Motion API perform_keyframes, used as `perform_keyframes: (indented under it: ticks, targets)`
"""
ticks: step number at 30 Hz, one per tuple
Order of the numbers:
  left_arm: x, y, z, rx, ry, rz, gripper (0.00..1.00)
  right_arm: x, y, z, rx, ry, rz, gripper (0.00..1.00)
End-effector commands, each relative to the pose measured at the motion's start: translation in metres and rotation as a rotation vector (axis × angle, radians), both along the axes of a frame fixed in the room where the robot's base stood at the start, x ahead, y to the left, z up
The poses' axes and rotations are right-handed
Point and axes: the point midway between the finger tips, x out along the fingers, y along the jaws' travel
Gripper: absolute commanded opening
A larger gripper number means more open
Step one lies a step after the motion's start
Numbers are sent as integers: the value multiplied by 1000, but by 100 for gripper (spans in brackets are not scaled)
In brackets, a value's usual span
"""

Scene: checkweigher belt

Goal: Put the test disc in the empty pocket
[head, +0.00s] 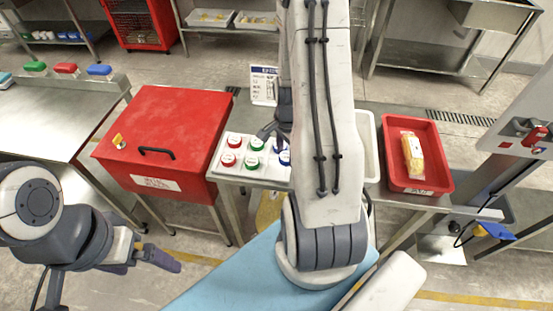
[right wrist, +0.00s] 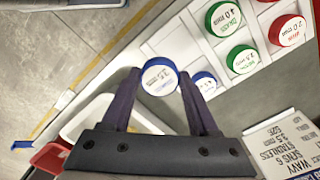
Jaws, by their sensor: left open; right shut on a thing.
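The test disc (right wrist: 160,76), white-topped with a blue rim and dark lettering, is between the fingertips of my right gripper (right wrist: 158,84), which is shut on it. In the head view my right gripper (head: 272,131) is over the right part of the white disc tray (head: 262,179), partly hidden by my arm. The tray holds red discs (head: 228,159), green discs (head: 252,163) and a blue disc (head: 285,158); this blue one also shows beside the held disc in the right wrist view (right wrist: 205,84). My left gripper (head: 160,256) is open and empty at lower left.
A red lidded box (head: 170,125) stands left of the tray. A printed card (head: 263,86) stands behind the tray and shows in the right wrist view (right wrist: 285,150). A red bin (head: 425,180) with a yellow pack (head: 412,155) is to the right, beside a white bin (head: 369,145).

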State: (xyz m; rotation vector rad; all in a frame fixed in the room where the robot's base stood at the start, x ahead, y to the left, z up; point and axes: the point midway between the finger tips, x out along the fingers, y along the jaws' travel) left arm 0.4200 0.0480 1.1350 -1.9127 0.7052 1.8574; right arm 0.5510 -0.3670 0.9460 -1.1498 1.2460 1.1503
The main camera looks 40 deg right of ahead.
Motion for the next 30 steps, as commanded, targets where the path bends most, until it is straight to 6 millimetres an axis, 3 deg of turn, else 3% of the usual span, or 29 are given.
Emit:
perform_keyframes:
  ticks: [3,7,18,30]
  targets:
    - [0,0,7,0,0,0,100,20,8,-11,1,2,4,0]
    - [0,0,9,0,0,1,100,30,11,-19,0,0,2,0]
    - [0,0,20,0,0,1,100,32,11,-57,1,2,0,0]
    - [0,0,16,0,0,1,100,32,11,-64,0,0,1,0]
